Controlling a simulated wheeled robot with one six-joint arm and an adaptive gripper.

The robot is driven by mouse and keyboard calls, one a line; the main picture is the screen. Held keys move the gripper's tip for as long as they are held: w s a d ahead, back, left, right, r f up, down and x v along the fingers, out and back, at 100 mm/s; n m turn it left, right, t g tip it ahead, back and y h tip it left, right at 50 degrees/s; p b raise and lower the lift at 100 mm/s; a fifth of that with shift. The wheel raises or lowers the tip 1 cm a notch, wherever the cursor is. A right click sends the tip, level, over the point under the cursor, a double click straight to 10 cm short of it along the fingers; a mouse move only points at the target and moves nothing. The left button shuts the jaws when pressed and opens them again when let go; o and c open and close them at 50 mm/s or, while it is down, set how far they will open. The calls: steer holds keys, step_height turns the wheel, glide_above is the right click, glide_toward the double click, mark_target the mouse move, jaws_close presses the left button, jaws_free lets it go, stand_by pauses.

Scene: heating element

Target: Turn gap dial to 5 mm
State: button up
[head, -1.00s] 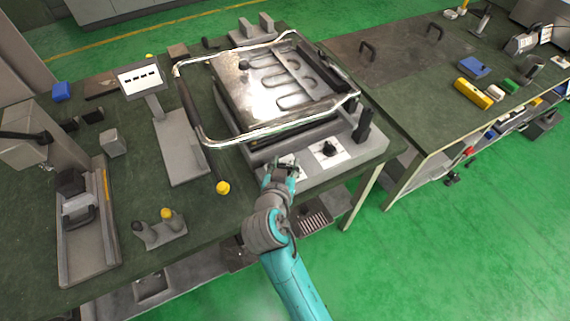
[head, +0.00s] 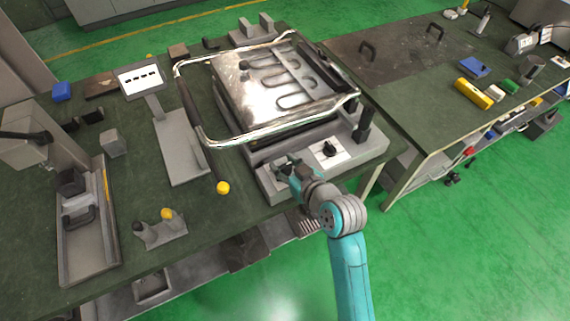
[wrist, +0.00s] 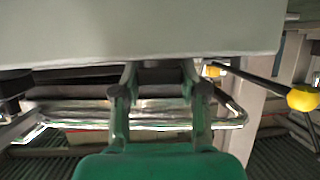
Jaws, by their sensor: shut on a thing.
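The grey heating unit (head: 268,181) has a front ledge with dials; no label or scale can be read. My gripper (head: 283,168) is at the left dial spot on this ledge and is shut on the left dial, which my fingers hide. In the wrist view both fingers of my gripper (wrist: 160,66) reach up against the grey ledge (wrist: 150,30); the dial between them cannot be made out. A second black dial (head: 329,149) on a white plate is to the right. A dark knob also shows at the left edge of the wrist view (wrist: 14,88).
A bent metal frame (head: 213,139) surrounds the heating plate (head: 290,98). A yellow-ended lever (head: 223,188) sticks out left of my gripper and also shows in the wrist view (wrist: 304,98). A black upright post (head: 363,122) stands at the unit's right end.

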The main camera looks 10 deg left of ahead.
steer(key=n+g+y, duration=0.3)
steer(key=n+g, duration=0.2)
steer(key=shift+w, duration=0.1)
steer(key=n+g, duration=0.2)
steer(key=n+g+y, duration=0.1)
steer(key=n+g, duration=0.2)
steer(key=shift+y, duration=0.3)
steer(key=shift+f+n+g, duration=0.1)
steer(key=shift+n+g, duration=0.3)
steer(key=shift+g, duration=0.2)
steer(key=o, duration=1.2)
steer(key=shift+c, duration=0.2)
steer(key=shift+d, duration=0.1)
steer(key=v, duration=1.2)
